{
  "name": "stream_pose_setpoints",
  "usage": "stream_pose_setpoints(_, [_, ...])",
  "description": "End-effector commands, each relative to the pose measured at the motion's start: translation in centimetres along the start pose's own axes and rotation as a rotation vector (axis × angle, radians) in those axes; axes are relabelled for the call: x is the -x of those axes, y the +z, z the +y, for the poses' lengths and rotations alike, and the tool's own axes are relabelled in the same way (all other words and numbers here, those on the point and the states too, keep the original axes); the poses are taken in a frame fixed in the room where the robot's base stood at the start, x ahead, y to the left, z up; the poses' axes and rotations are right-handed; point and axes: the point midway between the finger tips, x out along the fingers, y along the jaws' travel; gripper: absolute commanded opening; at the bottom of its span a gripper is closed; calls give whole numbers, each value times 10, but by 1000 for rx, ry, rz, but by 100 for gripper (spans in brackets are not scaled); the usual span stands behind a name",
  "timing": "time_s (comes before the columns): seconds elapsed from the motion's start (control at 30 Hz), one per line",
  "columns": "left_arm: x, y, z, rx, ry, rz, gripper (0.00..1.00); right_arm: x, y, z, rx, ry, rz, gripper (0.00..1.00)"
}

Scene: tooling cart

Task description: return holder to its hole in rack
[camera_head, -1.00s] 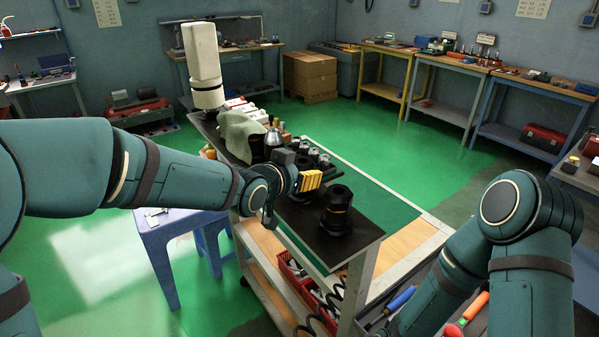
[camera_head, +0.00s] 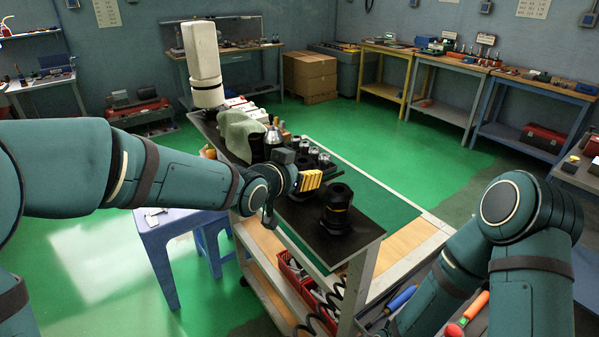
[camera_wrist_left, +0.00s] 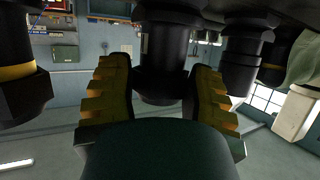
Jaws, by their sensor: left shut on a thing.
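My left gripper (camera_head: 309,181), with yellow ribbed fingers, is low over the cart's near half. In the left wrist view its fingers (camera_wrist_left: 158,100) stand on both sides of a black stepped round holder (camera_wrist_left: 165,55) and are shut on it. In the head view the gripper and wrist mostly hide that holder. The dark rack (camera_head: 322,177) with several holders lies just behind the gripper. I cannot tell whether the held holder is in a hole. My right arm shows at the right, but its gripper is out of view.
A black holder with a yellow ring (camera_head: 337,211) stands on the cart top (camera_head: 320,243), right of the gripper; it also shows in the left wrist view (camera_wrist_left: 18,72).

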Motion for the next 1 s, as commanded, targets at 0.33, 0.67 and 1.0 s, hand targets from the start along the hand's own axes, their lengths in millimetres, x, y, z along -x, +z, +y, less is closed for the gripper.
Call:
stream_pose_setpoints(0.33, [0,-1,0,-1,0,2,81,0,0,0,0,0,0,47])
stream_pose_setpoints(0.67, [22,1,0,1,0,-2,81,0,0,0,0,0,0,47])
stream_pose_setpoints(1.0, [83,-1,0,1,-1,4,81,0,0,0,0,0,0,47])
